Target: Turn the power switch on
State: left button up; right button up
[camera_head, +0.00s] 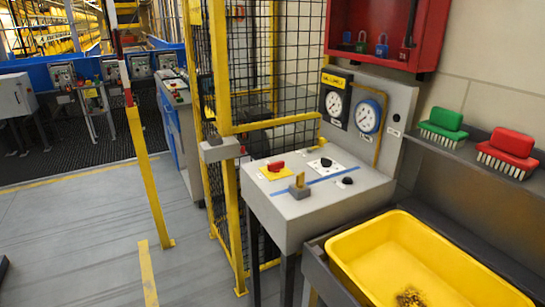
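A grey control box (315,208) stands in the middle of the head view. On its sloped top a red rotary handle (276,166) sits on a yellow plate; it looks like the power switch, but I can read no label. A black knob (326,162) on a white plate, a tan upright lever (299,186) and another black knob (347,181) share the panel. I cannot tell the switch's on or off position. Neither of my grippers is recognisable in this view.
A yellow tub (350,262) stands right of the box. Green (443,123) and red (510,145) brushes lie on a shelf. Two gauges (367,116) rise behind the panel. Yellow-framed mesh (231,60) stands behind and left. The floor at left is mostly clear.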

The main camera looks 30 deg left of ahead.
aim_at(275, 166)
jog(key=u, duration=1.2)
